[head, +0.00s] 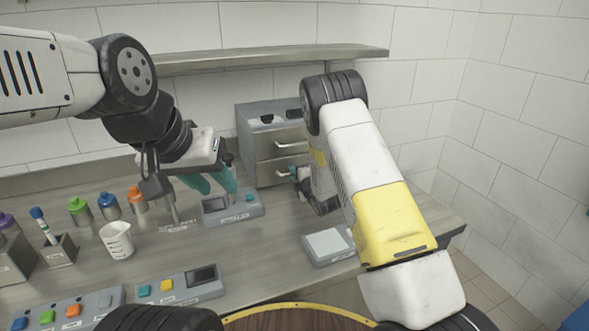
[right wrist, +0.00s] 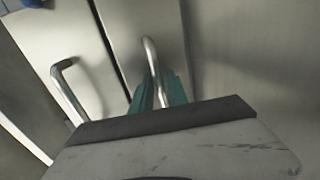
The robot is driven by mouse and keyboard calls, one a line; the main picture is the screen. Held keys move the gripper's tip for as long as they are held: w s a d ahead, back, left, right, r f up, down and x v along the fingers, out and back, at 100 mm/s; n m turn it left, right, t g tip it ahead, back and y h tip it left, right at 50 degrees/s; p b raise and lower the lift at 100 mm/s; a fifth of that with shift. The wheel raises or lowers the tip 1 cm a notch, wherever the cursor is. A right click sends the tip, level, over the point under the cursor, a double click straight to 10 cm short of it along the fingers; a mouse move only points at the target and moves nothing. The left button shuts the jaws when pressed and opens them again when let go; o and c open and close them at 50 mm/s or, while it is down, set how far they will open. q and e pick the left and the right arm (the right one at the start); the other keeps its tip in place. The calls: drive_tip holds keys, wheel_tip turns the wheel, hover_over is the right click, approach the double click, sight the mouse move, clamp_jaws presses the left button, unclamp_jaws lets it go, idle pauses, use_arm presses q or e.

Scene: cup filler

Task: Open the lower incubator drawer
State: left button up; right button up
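The grey incubator (head: 257,118) stands at the back of the bench with two stacked drawers. The upper drawer handle (head: 291,143) is free; it also shows in the right wrist view (right wrist: 66,86). The lower drawer handle (head: 288,174) is partly hidden by my right gripper (head: 301,174). In the right wrist view, the teal fingers of my right gripper (right wrist: 160,93) lie close on both sides of the lower handle (right wrist: 150,55) and look shut on it. My left gripper (head: 212,183) is open and empty above the bench, left of the incubator.
A small device with a screen (head: 235,207) sits beneath my left gripper. A scale-like box (head: 328,245) stands in front of the incubator. Capped bottles (head: 108,206), a white beaker (head: 117,240) and button panels (head: 180,288) fill the left. A shelf (head: 260,58) runs above.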

clamp_jaws()
idle(1.4)
